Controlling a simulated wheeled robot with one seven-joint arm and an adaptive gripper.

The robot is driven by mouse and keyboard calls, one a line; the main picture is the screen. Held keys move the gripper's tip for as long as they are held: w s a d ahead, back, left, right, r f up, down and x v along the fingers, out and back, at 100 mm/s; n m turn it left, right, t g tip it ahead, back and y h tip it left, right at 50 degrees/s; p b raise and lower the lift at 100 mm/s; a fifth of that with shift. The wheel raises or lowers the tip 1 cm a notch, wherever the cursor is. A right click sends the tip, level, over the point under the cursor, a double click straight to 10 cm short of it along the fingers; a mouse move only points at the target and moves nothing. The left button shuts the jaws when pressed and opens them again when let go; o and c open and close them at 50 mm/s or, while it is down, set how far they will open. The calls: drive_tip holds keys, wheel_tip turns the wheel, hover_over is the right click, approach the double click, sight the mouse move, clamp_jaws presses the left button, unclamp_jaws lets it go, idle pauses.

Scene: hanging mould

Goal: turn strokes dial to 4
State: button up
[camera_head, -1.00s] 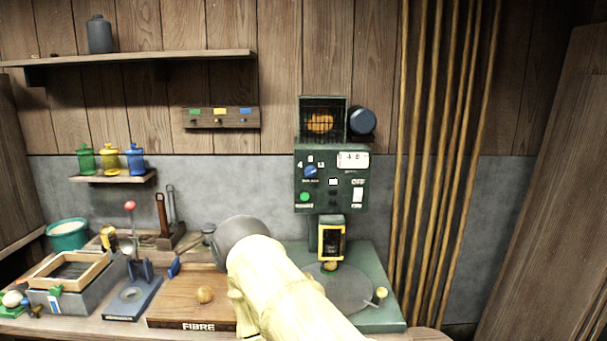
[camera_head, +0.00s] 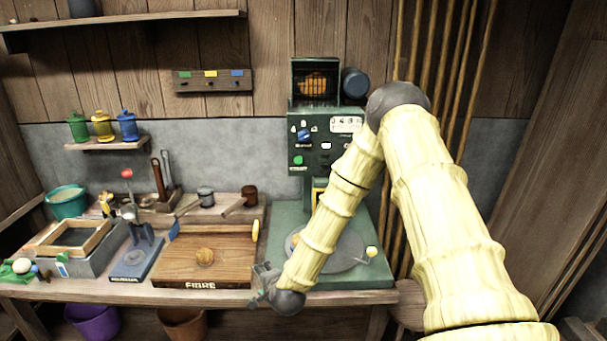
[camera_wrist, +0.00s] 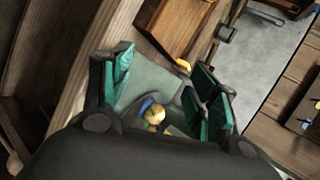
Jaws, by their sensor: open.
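The strokes dial (camera_head: 304,135) is a small blue knob on the upper left of the green machine's control panel (camera_head: 325,158). Its marks are too small to read for sure, so I cannot tell its setting. My gripper (camera_head: 262,285) hangs low at the bench's front edge, left of the machine's base and well below the dial. In the wrist view my gripper (camera_wrist: 160,85) is open, its teal-padded fingers spread apart with nothing held between them. The dial does not show in the wrist view.
My forearm crosses in front of the machine's lower part and round plate (camera_head: 340,258). A wooden board marked FIBRE (camera_head: 180,265) lies left of my gripper. A green button (camera_head: 298,160) sits below the dial. Bamboo poles (camera_head: 440,60) stand to the right.

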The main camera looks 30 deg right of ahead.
drive_tip(key=w+d+r+m+t+h+p, duration=0.15)
drive_tip(key=w+d+r+m, duration=0.3)
drive_tip(key=r, duration=0.45)
drive_tip(key=w+d+r+m+t+h+p, duration=0.1)
drive_tip(key=w+d+r+m+t+h, duration=0.1)
drive_tip(key=w+d+r+m, duration=0.5)
drive_tip(key=m+h+p, duration=0.1)
drive_tip(key=m+h, duration=0.4)
drive_tip(key=m, duration=0.1)
approach(304, 138)
drive_tip(key=p+x, duration=0.4)
drive_tip(key=x, duration=0.3)
drive_tip(key=shift+w+d+r, duration=0.1)
drive_tip(key=shift+w+d, duration=0.45)
drive_tip(key=shift+w, duration=0.25)
drive_tip(key=shift+y, duration=0.35)
drive_tip(key=c, duration=1)
